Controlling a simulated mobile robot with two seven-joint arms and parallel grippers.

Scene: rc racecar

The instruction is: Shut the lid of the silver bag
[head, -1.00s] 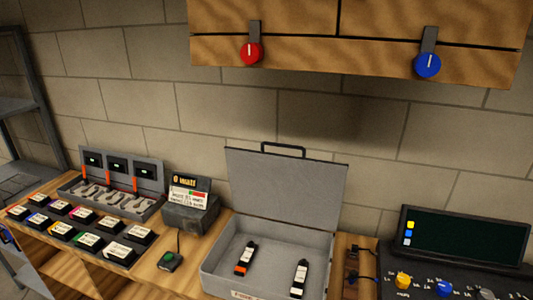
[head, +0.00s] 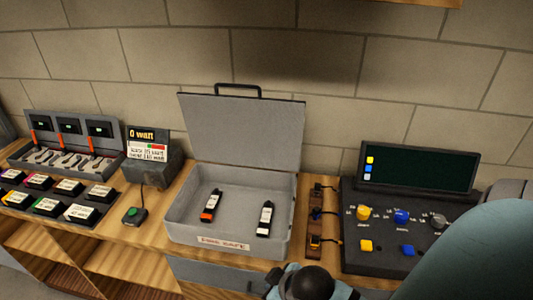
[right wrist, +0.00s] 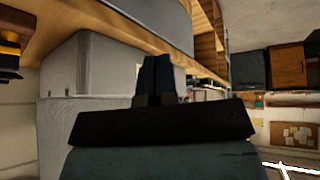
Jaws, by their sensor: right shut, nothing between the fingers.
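The silver bag (head: 178,226) is a grey case on the wooden workbench in the head view. Its lid (head: 243,132) stands open, tilted back toward the wall, with a black handle (head: 238,87) on its top edge. Two small black battery-like packs, one with an orange end (head: 211,205) and one black and white (head: 265,219), lie inside. My right arm comes in at the lower right, its wrist just below the bag's front. In the right wrist view my right gripper (right wrist: 159,64) is shut and empty, with grey surfaces beyond it. My left gripper is out of view.
A dark control panel with knobs and a screen (head: 418,167) stands right of the bag, with small brown connectors (head: 316,213) between. A watt display box (head: 153,160) and a green-button switch (head: 134,216) are on the left. A charger rack (head: 70,140) stands farther left.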

